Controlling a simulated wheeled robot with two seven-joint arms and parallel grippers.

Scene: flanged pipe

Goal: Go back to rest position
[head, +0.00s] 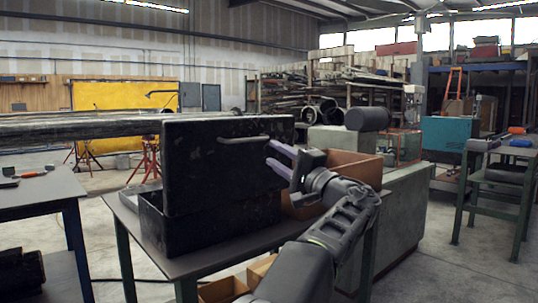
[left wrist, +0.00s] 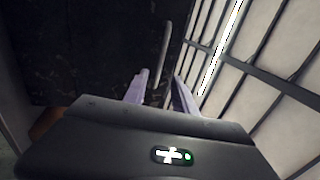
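A black toolbox (head: 170,228) stands on a dark table with its lid (head: 200,175) raised upright. A grey handle (head: 243,140) is on the lid's face; it also shows in the left wrist view (left wrist: 163,55). My left gripper (head: 273,155) is just right of the lid, its two pale purple fingers pointing left toward it. In the left wrist view its fingers (left wrist: 160,90) are apart with nothing held between them, and the handle lies beyond the tips. Whether a finger touches the lid is unclear. My right gripper is out of view.
An open cardboard box (head: 355,165) stands right behind my left gripper, partly hidden by it. The table (head: 190,265) carries the toolbox. A long pipe (head: 80,128) runs at the left behind it. Another table (head: 40,190) is at the left; open floor (head: 470,265) lies at the right.

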